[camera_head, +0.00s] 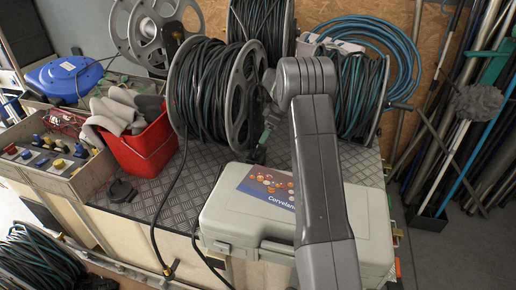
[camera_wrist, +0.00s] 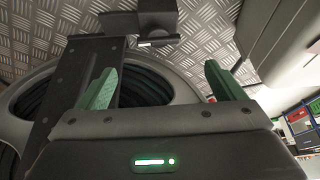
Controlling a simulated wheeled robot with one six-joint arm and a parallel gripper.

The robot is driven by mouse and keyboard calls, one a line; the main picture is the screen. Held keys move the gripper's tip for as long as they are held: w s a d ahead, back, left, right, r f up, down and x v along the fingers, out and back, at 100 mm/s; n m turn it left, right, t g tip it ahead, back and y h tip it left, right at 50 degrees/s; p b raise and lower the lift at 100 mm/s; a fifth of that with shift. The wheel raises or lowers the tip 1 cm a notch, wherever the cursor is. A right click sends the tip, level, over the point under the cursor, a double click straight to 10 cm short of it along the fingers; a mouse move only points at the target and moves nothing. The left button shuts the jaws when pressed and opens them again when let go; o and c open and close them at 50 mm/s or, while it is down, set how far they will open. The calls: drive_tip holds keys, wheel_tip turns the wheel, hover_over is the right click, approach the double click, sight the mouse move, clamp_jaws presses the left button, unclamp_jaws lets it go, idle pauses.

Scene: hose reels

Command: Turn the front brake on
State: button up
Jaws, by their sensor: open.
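The front hose reel (camera_head: 245,100) stands on the checker-plate top in the head view, wound with dark hose between grey round flanges. My gripper (camera_head: 261,143) is at its right-hand flange, low down, partly hidden by my arm. In the wrist view my gripper (camera_wrist: 162,85) shows two green fingertips spread wide with nothing between them. Beyond them are a dark upright bar (camera_wrist: 70,80) of the reel stand and a black block (camera_wrist: 155,18) with a small pale edge, possibly the brake. I cannot tell the brake's setting. In the head view I cannot make the brake out.
A grey case (camera_head: 235,215) lies just in front of the reel, under my arm. A red bin (camera_head: 145,145) with grey gloves stands left. A second reel (camera_head: 358,95) is close on the right.

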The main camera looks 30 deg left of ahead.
sight(256, 150)
drive_tip(key=p+x, duration=0.1)
drive_tip(key=x, duration=1)
drive_tip(key=shift+w, duration=0.1)
drive_tip(key=shift+r, duration=0.1)
drive_tip(key=c, duration=1)
